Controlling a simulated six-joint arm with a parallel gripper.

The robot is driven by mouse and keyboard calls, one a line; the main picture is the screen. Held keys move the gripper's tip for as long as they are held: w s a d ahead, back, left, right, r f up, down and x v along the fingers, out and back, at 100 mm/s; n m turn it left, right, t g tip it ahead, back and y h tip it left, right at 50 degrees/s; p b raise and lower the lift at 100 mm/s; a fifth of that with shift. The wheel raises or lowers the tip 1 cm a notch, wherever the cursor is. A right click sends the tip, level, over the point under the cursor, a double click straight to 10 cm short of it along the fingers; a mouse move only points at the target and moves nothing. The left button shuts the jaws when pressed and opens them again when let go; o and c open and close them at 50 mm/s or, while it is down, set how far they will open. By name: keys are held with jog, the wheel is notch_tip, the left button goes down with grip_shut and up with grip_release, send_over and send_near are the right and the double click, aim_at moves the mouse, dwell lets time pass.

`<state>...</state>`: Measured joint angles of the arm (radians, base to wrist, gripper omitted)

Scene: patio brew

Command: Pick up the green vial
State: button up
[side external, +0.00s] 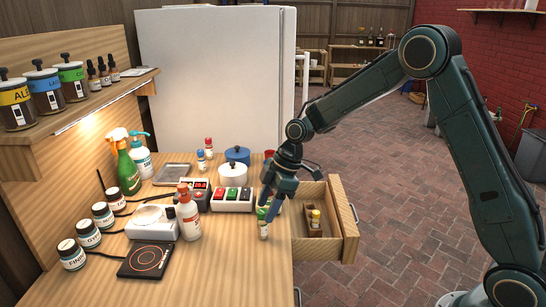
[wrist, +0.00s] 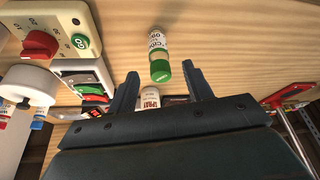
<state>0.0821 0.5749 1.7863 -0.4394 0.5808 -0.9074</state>
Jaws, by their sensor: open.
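The green vial (side external: 263,229) stands on the wooden worktop near its right edge in the side view, with a white label and green cap. In the wrist view the vial (wrist: 158,45) lies just beyond my fingertips, roughly centred between them, its green cap toward me. My gripper (side external: 269,212) is over the vial in the side view, with a finger overlapping part of it. In the wrist view my gripper (wrist: 161,76) has its two fingers spread with nothing held between them. Whether a finger touches the vial cannot be told.
A button box (side external: 232,199), a white pump bottle (side external: 188,219) and a hot plate (side external: 147,260) stand to the left. The worktop's front right is clear.

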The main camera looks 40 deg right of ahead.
aim_at(265, 211)
jog(key=shift+x, duration=2.05)
jog(key=shift+d, duration=0.1)
grip_shut()
jog(key=shift+r, duration=0.15)
notch_tip(265, 211, up, 20)
